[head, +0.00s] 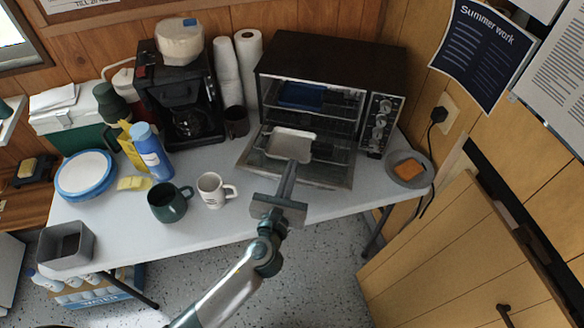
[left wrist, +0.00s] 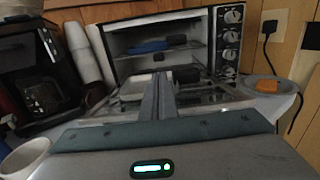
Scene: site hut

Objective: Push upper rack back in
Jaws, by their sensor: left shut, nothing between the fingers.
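The toaster oven (head: 330,60) stands at the back of the table with its glass door (head: 330,181) folded down. A blue tray (head: 300,95) is on the upper rack (head: 318,113) inside; the tray also shows in the left wrist view (left wrist: 147,47). A pale tray (head: 291,145) lies lower, over the open door; I cannot tell what it rests on. My left gripper (head: 291,167) is shut and empty, its fingers pointing at the oven just in front of the pale tray. It also shows in the left wrist view (left wrist: 159,78). My right gripper is out of view.
A white mug (head: 212,191) and a green mug (head: 166,203) stand left of my left gripper. A coffee maker (head: 180,95) is left of the oven. A plate (head: 409,169) with an orange item is at right. The table's front edge is mostly clear.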

